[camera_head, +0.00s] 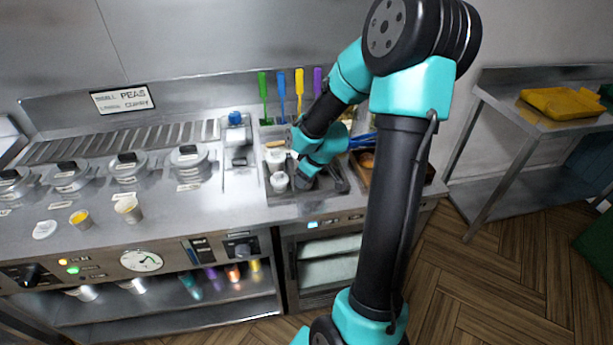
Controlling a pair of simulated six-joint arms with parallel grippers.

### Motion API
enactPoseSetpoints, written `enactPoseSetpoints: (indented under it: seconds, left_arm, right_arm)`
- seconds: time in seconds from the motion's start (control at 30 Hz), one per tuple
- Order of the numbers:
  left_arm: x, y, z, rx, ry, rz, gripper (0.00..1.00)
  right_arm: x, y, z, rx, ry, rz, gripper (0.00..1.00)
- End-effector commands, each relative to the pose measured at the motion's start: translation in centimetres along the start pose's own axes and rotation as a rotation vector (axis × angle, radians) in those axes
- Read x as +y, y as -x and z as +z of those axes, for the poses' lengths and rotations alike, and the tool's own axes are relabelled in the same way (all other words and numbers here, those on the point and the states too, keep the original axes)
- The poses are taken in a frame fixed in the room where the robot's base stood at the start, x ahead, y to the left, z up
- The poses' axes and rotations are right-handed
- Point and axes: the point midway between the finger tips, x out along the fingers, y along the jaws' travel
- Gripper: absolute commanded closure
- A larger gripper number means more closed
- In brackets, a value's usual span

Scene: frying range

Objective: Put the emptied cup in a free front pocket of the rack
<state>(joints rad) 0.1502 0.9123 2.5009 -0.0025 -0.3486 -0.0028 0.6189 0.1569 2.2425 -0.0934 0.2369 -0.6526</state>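A white cup (279,181) is at the front left of a dark, sunken rack area (268,198) in the counter. Another white cup or container (275,156) is behind it. My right gripper (302,182) points down over this area, just right of the front cup. Its fingers are small and partly hidden by its own wrist, so I cannot tell whether they are open, shut or touching the cup. The arm hides the right part of the rack and its pockets. I cannot tell which cup is the emptied one. My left gripper is out of view.
A cup with yellow content (80,219), a beige-topped cup (128,208) and a white lid (44,229) are on the left counter. Lidded pots (188,156) line the back. A blue-capped bottle (235,119) and a brown tray (370,177) flank the rack.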

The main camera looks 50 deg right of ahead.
Motion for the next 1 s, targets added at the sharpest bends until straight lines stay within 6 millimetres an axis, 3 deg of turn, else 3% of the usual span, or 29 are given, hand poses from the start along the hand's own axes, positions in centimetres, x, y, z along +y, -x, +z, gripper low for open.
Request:
enactPoseSetpoints:
  seconds: [0.27,0.7,1.0]
  left_arm:
    - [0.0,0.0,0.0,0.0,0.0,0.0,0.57]
    - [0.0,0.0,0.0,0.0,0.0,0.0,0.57]
    - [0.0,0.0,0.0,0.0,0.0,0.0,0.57]
  right_arm:
    - [0.1,3.1,-0.1,0.003,0.0,0.003,0.41]
    - [0.1,10.2,-0.1,0.003,-0.001,0.003,0.41]
    - [0.0,11.9,0.0,0.0,0.0,0.0,0.41]
